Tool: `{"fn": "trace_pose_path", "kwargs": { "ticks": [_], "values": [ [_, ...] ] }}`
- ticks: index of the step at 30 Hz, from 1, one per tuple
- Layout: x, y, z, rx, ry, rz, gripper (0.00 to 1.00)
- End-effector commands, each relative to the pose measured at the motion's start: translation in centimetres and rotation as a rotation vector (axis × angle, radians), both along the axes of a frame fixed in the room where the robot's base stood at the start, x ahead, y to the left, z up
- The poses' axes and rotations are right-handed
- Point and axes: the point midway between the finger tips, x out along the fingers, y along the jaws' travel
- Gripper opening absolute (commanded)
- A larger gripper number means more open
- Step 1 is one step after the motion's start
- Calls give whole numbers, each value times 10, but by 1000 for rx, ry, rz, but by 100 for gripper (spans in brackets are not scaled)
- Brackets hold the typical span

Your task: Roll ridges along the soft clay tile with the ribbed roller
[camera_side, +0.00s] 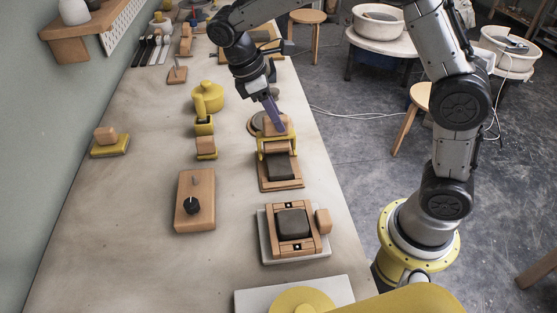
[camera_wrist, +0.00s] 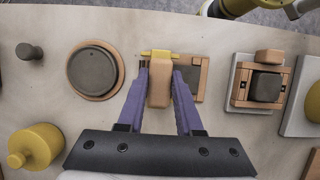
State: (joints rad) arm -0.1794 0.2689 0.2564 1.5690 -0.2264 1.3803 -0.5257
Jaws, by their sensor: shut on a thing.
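The roller has a wooden block handle (camera_wrist: 160,82) and a yellow frame (camera_side: 276,148). My gripper (camera_side: 273,118) has its purple fingers shut on the handle, one on each side; its fingers also show in the wrist view (camera_wrist: 161,75). The dark grey clay tile (camera_side: 281,167) lies on a wooden board (camera_side: 282,186). The roller is over the far end of this board, at the tile's far edge. I cannot tell whether it touches the clay. The ribs are hidden under the frame, and the handle and a finger cover part of the tile in the wrist view.
A second dark tile (camera_side: 292,224) sits in a wooden frame nearer the camera. A wooden box with a black knob (camera_side: 194,200) stands left. A round dark disc on a wooden plate (camera_wrist: 95,70) is beside the board. A yellow lidded pot (camera_side: 207,97) stands farther back.

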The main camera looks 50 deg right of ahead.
Motion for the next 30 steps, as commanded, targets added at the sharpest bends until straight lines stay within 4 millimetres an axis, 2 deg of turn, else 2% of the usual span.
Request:
{"fn": "trace_pose_path", "kwargs": {
  "ticks": [15,30],
  "values": [
    [-31,30,0,1,4,2,0],
    [-36,35,0,0,4,1,0]
  ]
}}
